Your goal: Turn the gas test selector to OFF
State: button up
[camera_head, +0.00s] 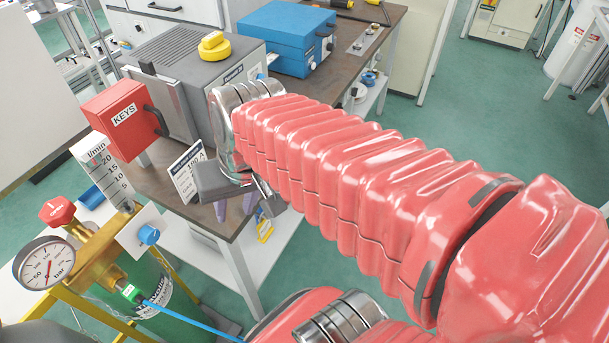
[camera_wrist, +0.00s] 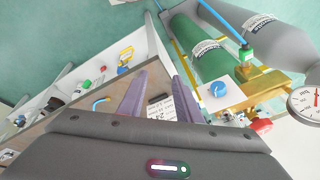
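The gas test selector appears to be the blue knob (camera_head: 149,234) on a small white plate (camera_head: 130,241), mounted on brass fittings at the lower left in the head view. In the wrist view the blue knob (camera_wrist: 217,88) is right of the fingers, on its white plate. Any OFF marking or pointer is too small to read. My gripper (camera_head: 236,209) is over the table's front edge, right of the knob and apart from it. In the wrist view its two purple fingers (camera_wrist: 159,80) stand apart with nothing between their tips.
Close to the knob are a pressure gauge (camera_head: 45,263), a red valve handle (camera_head: 57,211), a flow scale (camera_head: 104,168) and a green cylinder (camera_head: 155,305) with a blue hose. A red KEYS box (camera_head: 122,120) and a text sign (camera_head: 186,172) are at the table's near end.

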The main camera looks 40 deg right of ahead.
jog(key=w+d+f+m+t+y, duration=0.1)
jog(key=w+d+f+m+y, duration=0.35)
jog(key=d+f+m, duration=0.35)
jog(key=w+d+f+m+y, duration=0.3)
jog(key=d+f+m+y, duration=0.3)
jog(key=m, duration=0.4)
jog(key=s+d+f+m+t+h, duration=0.2)
jog(key=d+f+m+t, duration=0.4)
jog(key=d, duration=0.4)
jog(key=s+d+f+m+t+h, duration=0.3)
jog(key=d+f+m+t, duration=0.3)
jog(key=d+m, duration=0.4)
jog(key=shift+s+d+f+m+t+h, duration=0.3)
jog(key=shift+s+d+f+m+h, duration=0.1)
jog(key=shift+s+d+f, duration=0.35)
jog(key=shift+w+a+f+y, duration=0.1)
jog(key=shift+w+a+y, duration=0.1)
jog(key=shift+w+y, duration=0.05)
jog(key=x, duration=1.3)
jog(key=shift+w, duration=0.35)
jog(key=shift+c, duration=0.7)
grip_shut()
